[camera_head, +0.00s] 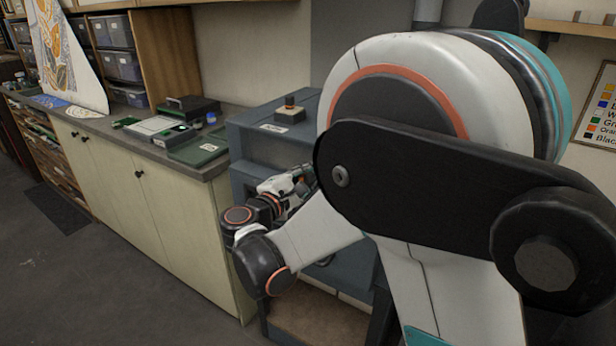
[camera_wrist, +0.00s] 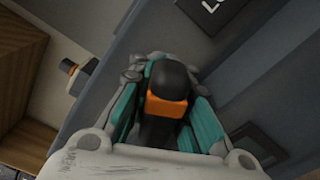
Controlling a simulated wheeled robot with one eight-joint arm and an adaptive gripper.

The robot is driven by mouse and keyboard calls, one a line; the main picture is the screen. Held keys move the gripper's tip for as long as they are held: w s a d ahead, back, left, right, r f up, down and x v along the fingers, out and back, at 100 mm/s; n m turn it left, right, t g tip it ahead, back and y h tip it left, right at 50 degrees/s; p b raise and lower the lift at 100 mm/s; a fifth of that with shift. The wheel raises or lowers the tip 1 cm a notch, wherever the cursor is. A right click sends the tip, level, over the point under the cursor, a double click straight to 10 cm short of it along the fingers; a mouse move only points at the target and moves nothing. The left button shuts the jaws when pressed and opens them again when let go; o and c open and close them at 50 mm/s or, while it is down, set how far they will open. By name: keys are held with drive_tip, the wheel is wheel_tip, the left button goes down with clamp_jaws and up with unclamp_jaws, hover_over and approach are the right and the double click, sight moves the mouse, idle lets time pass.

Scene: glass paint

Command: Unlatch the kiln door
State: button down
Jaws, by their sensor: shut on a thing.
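The kiln (camera_head: 250,135) is a blue-grey cabinet right of the counter in the head view, partly hidden behind my arm. In the wrist view its grey front (camera_wrist: 110,75) runs diagonally behind the gripper. The latch handle (camera_wrist: 168,103), black with an orange band, stands between the teal finger pads. My gripper (camera_wrist: 165,112) is shut on this handle. In the head view my gripper (camera_head: 300,178) is at the kiln's front, small and partly hidden by my arm. I cannot make out the latch there, or whether the door has a gap.
A knob (camera_head: 290,108) stands on the kiln's top by a white label. A counter (camera_head: 140,155) with green trays and a dark case (camera_head: 190,108) runs left of the kiln. The floor (camera_head: 90,270) before the cabinets is clear except for a dark mat (camera_head: 57,208).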

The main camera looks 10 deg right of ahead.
drive_tip(key=m, duration=0.1)
drive_tip(key=f+m, duration=0.1)
drive_tip(key=m, duration=0.1)
drive_tip(key=m+b, duration=0.1)
drive_tip(key=m, duration=0.1)
drive_tip(key=shift+s+d+f, duration=0.1)
drive_tip(key=shift+d+f, duration=0.05)
drive_tip(key=shift+f, duration=0.25)
idle(0.3)
drive_tip(key=c, duration=1.4)
unclamp_jaws()
drive_tip(key=shift+c, duration=0.2)
